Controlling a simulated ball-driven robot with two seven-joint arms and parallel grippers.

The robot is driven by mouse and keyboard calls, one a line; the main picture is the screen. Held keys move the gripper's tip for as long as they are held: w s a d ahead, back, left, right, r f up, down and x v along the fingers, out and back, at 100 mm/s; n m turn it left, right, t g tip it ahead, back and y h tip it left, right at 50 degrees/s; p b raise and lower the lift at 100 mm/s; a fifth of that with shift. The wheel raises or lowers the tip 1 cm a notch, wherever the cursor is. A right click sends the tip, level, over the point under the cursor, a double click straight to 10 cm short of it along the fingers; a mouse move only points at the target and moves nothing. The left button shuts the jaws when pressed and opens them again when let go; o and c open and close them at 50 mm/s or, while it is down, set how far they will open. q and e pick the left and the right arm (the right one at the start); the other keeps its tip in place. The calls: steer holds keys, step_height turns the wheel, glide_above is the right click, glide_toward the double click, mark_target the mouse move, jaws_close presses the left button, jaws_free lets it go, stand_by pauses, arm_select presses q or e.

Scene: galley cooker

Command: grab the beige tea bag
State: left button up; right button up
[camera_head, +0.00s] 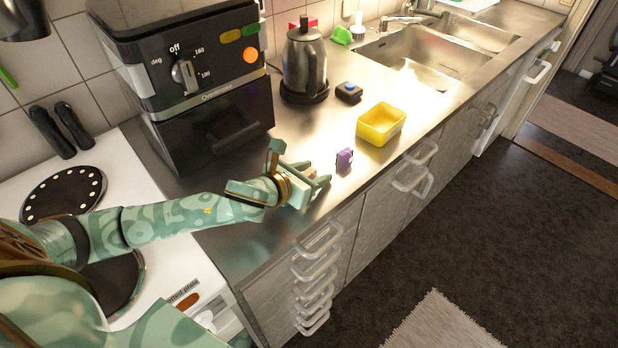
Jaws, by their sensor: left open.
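My left gripper (308,172) is open over the steel counter, in front of the black air fryer. Its fingers point right, toward a small purple packet (345,159) that stands a short gap beyond the fingertips. I cannot pick out a beige tea bag for certain. A yellow open container (381,124) stands farther right on the counter. My right gripper is not in view.
The air fryer (211,127) stands behind my left gripper. A kettle (305,62) and a small black-and-blue object (349,91) stand farther back, before the sink (428,58). The counter's front edge, with drawer handles (318,238) below, runs close by the gripper. A white stove is at left.

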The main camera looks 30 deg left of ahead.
arm_select(q)
steer(key=shift+r, duration=0.1)
steer(key=shift+c, duration=0.6)
jaws_close()
steer(key=shift+r, duration=0.1)
